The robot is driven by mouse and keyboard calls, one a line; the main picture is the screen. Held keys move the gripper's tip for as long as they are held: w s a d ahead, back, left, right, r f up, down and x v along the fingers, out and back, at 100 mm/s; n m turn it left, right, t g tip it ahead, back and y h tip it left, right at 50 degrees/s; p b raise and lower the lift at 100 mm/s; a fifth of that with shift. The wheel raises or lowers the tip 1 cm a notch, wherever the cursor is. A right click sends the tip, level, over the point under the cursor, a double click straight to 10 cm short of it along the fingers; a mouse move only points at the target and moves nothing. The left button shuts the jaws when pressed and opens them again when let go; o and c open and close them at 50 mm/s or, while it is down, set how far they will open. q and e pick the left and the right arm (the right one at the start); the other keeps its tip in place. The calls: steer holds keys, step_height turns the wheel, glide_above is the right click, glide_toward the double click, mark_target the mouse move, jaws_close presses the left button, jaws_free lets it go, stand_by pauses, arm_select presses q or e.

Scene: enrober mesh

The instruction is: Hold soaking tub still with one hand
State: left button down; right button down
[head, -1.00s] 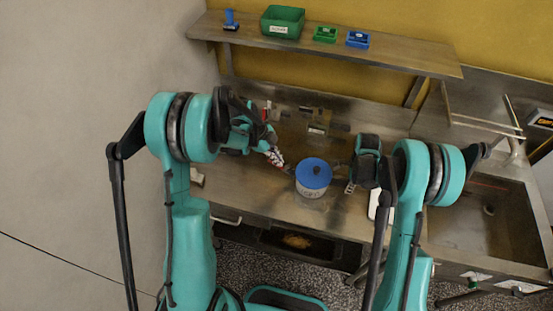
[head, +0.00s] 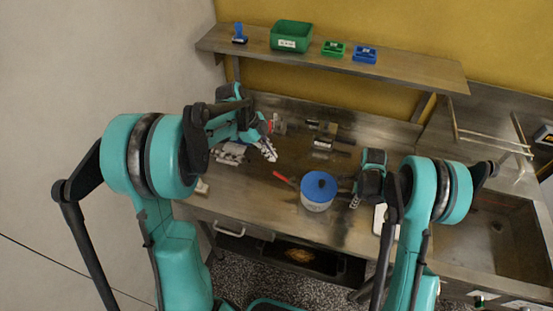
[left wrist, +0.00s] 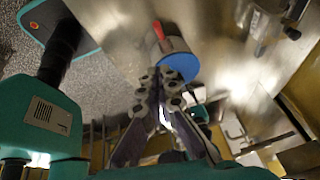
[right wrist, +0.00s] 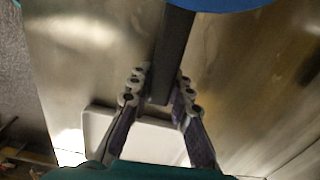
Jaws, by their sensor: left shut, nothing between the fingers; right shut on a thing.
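The soaking tub, a white round tub (head: 316,205) with a blue lid (head: 319,184), stands upright on the steel counter. The blue top shows in the left wrist view (left wrist: 180,64) and at the top edge of the right wrist view (right wrist: 228,4). A dark bar-like handle (right wrist: 173,55) runs from the tub towards my right gripper (right wrist: 160,92), which is shut on it. My left gripper (head: 270,154) is shut and empty, above the counter to the left of and behind the tub. A red handle (head: 284,178) sticks out at the tub's left side.
A flat white board (head: 384,222) lies right of the tub. Small metal items stand along the back of the counter. A shelf (head: 400,70) above holds a green bin (head: 291,37) and small blue and green trays. A sink (head: 490,220) is at the right.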

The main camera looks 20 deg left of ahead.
stand_by(0.4)
arm_select(q)
steer(key=w+d+r+n+g+y, duration=0.2)
steer(key=w+d+n, duration=0.1)
steer(key=w, duration=0.2)
step_height(320, 180, down, 12)
steer(key=s, duration=0.2)
steer(key=shift+s+f+n, duration=0.15)
steer(key=shift+n, duration=0.15)
